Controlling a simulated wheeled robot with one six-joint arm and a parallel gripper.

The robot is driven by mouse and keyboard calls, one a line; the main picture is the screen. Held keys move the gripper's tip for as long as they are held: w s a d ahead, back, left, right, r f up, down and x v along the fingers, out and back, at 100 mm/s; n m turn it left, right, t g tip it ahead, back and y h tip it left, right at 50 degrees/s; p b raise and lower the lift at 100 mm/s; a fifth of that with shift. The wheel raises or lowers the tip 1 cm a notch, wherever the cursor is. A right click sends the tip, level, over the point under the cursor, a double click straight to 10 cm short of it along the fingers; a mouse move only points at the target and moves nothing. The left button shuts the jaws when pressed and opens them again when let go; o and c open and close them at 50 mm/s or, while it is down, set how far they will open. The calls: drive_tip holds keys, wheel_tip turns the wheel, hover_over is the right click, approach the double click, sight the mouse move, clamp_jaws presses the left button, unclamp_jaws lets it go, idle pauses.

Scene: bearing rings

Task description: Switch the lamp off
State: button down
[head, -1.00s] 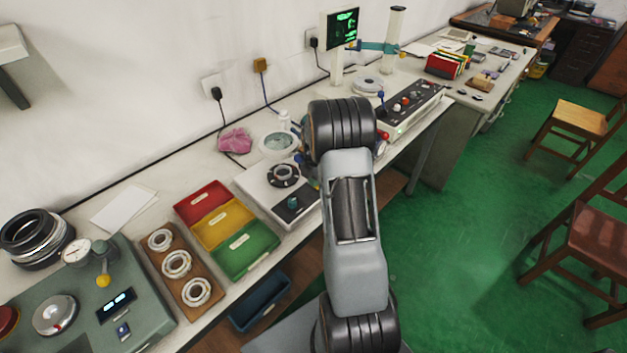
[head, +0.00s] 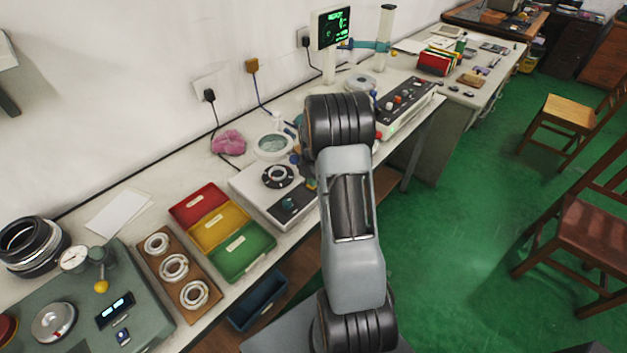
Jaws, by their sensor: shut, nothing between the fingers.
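I cannot pick out a lamp for certain. A white round ring with a glassy centre (head: 273,145) lies on the bench just left of my arm; I cannot tell if it is a lamp or a dish. A control box with red, white and dark knobs (head: 403,104) stands on the bench to the right of my arm. A lit green screen (head: 334,28) stands at the back. My arm reaches up the middle of the head view and over the bench edge. My gripper is hidden behind the arm, and so is whatever is near it.
A white unit with a dark ring (head: 277,177), red (head: 198,203), yellow and green trays, a wooden board of rings (head: 180,275) and a green gauge instrument (head: 140,320) fill the bench front. Wooden chairs (head: 570,112) stand right on open green floor (head: 450,240).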

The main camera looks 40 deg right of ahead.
wheel_tip(320, 180, up, 6)
drive_tip(key=p, duration=0.3)
drive_tip(key=shift+w+r, duration=0.15)
drive_tip(key=shift+w, duration=0.1)
drive_tip(key=shift+a, duration=0.15)
